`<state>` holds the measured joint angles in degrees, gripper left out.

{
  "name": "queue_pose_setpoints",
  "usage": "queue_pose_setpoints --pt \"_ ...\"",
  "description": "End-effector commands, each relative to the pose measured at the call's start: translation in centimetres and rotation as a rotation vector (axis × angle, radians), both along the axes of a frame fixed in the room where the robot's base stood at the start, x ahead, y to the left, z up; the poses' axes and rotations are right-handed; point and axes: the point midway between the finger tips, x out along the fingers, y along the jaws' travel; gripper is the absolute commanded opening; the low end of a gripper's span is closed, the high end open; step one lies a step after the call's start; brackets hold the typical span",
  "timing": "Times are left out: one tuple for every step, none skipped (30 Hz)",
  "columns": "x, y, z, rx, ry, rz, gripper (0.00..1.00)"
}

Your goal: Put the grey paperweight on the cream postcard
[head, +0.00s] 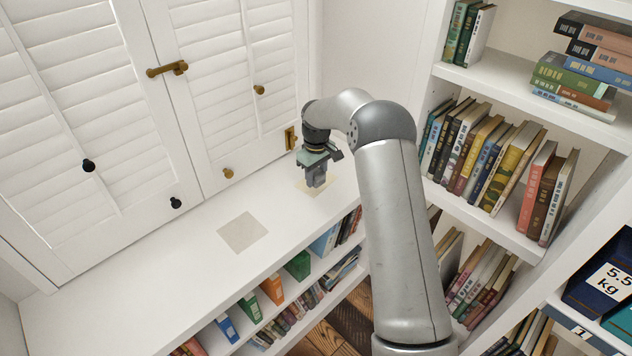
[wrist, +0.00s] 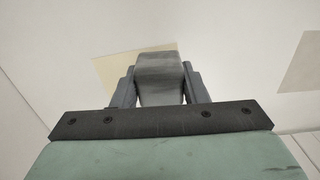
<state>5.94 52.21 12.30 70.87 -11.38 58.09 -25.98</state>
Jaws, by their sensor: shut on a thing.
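My gripper (head: 316,181) is over the white ledge, at the far end near the corner. In the wrist view its two fingers are shut on the grey paperweight (wrist: 160,78), a block with a tapered lower part. The cream postcard (wrist: 115,74) shows behind and left of the paperweight there. In the head view the cream postcard (head: 302,188) lies flat on the ledge, mostly hidden by the gripper. I cannot tell whether the paperweight touches it or hangs just above it.
A second, greyish-beige card (head: 242,232) lies on the ledge (head: 150,280) to the left; it also shows at the wrist view's right edge (wrist: 302,62). White louvred shutters (head: 220,80) with knobs stand behind. Bookshelves (head: 490,170) rise at the right. The ledge's left is clear.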

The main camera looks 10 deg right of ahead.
Motion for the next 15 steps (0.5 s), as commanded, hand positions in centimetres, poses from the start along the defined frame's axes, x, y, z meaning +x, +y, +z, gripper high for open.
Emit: queue_pose_setpoints --pt "0.2 0.0 -0.2 0.000 -0.001 0.000 0.11" --pt "0.4 0.0 -0.4 0.000 -0.001 0.000 0.11" --pt "0.6 -0.1 -0.7 0.000 0.000 0.000 0.11" --pt "0.7 -0.1 -1.1 -0.001 0.001 0.000 0.11" --pt "0.6 -0.1 -1.5 0.000 0.001 0.000 0.11" --pt "0.6 -0.1 -2.1 -0.001 0.001 0.000 0.11" --pt "0.6 -0.1 -2.6 0.000 0.002 0.000 0.11" --pt "0.5 -0.1 -3.0 0.000 0.002 0.001 0.11" --pt "0.6 -0.1 -3.5 -0.001 0.001 0.001 0.11" --pt "0.6 -0.1 -3.6 -0.001 -0.001 0.001 0.11" --pt "0.6 -0.1 -3.7 0.000 -0.001 0.001 0.11" --pt "0.6 -0.1 -3.7 -0.001 -0.002 0.001 0.11" --pt "0.6 -0.1 -3.7 -0.001 -0.002 0.001 0.11" --pt "0.6 -0.1 -3.7 -0.001 -0.002 0.000 0.11" --pt "0.6 -0.1 -3.7 -0.001 -0.002 0.000 0.11"
